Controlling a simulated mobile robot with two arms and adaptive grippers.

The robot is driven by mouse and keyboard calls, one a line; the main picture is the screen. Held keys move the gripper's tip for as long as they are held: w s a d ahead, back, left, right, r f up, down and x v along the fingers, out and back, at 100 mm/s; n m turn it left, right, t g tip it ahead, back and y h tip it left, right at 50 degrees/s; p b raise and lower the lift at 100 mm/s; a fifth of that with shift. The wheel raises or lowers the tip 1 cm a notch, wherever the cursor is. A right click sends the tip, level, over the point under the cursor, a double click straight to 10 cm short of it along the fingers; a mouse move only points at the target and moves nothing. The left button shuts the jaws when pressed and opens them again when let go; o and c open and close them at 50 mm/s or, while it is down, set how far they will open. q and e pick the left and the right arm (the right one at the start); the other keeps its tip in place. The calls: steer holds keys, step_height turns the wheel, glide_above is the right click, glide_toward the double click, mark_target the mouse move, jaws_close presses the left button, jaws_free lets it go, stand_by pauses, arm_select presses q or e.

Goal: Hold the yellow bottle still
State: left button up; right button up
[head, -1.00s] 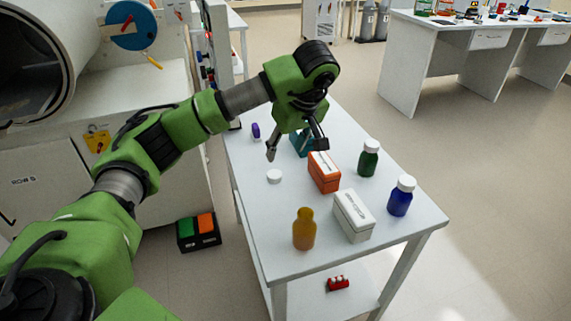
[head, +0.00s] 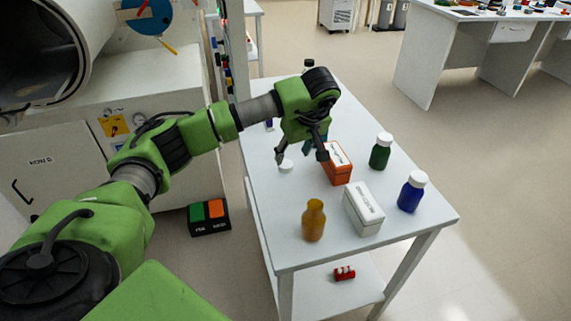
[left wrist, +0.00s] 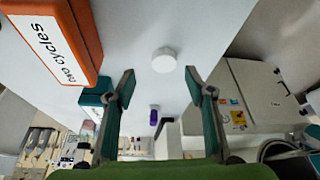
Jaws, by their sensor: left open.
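The yellow bottle (head: 313,221), amber in colour and without a white cap, stands upright near the front left of the white table (head: 277,238). My left gripper (head: 301,155) is open and empty with its fingers pointing down, farther back over the table than the bottle. A loose white cap (head: 286,166) lies on the table close to the fingertips. In the left wrist view, the open fingers (left wrist: 159,72) have the white cap (left wrist: 164,60) beyond and between them. The yellow bottle is not in that view. My right gripper is not in view.
A white box (head: 363,209) stands just right of the yellow bottle, with an orange box (head: 338,164) behind it. A green bottle (head: 380,152) and a blue bottle (head: 412,192) stand along the right side. The table is clear left of the yellow bottle.

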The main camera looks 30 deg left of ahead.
mark_target(287, 165)
arm_select(q)
steer(key=shift+f, duration=0.15)
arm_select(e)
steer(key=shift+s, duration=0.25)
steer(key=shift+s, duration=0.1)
arm_select(q)
steer(key=shift+a+f, duration=0.1)
steer(key=shift+f, duration=0.05)
steer(key=x, duration=0.1)
steer(key=p+x, duration=0.1)
steer(key=x, duration=0.2)
steer(key=shift+s+a+f+p, duration=0.25)
steer(key=shift+p, duration=0.05)
steer(key=shift+w+f, duration=0.1)
steer(key=shift+f, duration=0.1)
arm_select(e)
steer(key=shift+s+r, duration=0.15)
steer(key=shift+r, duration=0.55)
arm_select(q)
steer(key=shift+c, duration=0.5)
steer(key=c, duration=0.7)
